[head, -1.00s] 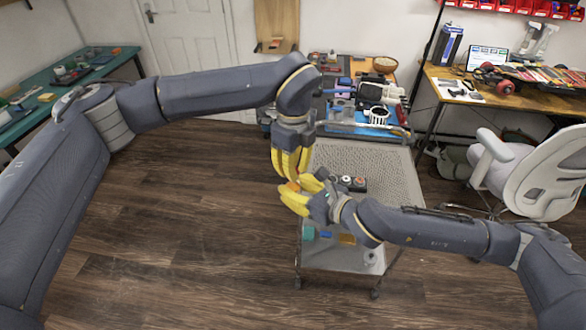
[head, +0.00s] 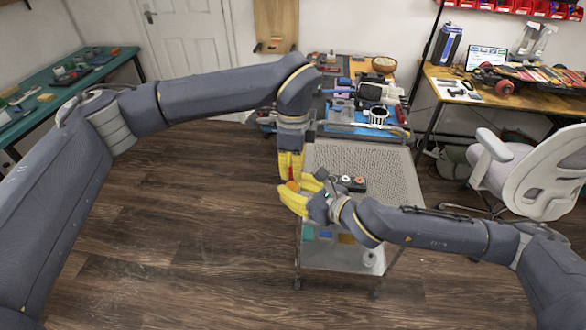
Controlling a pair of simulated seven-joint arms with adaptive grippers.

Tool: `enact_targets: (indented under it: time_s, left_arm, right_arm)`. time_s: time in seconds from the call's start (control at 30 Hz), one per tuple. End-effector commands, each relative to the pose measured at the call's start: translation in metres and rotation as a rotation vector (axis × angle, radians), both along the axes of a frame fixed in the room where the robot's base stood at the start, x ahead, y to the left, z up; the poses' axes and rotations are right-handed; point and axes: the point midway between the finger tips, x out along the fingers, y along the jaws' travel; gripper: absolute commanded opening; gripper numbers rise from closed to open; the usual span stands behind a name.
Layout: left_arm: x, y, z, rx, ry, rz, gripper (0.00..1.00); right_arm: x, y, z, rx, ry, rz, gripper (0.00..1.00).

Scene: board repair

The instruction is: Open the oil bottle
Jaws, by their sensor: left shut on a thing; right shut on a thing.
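A small orange-red piece (head: 292,186) shows between the two grippers, above the cart's left edge; it looks like part of the oil bottle, mostly hidden by yellow fingers. My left gripper (head: 290,176) points straight down from above and is shut on the upper part of it. My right gripper (head: 290,192) comes in from the right, its fingers pointing left, and is shut around it just below the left fingertips. I cannot tell where cap and body meet, or whether the cap is loose.
A metal cart with a perforated top (head: 375,165) stands under the grippers. A dark holder with round pieces (head: 352,183) sits on it, close to my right wrist. A cluttered bench stands behind, an office chair (head: 530,165) at right.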

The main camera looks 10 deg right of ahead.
Motion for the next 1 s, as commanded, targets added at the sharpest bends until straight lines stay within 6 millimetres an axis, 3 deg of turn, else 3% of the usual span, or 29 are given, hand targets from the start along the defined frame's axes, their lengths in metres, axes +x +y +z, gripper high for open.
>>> enact_targets:
  time_s: [1.0]
  left_arm:
    - [0.0,0.0,0.022,0.0,0.0,0.0,0.0]
  right_arm:
    - [0.0,0.0,0.0,0.001,-0.001,0.0,0.0]
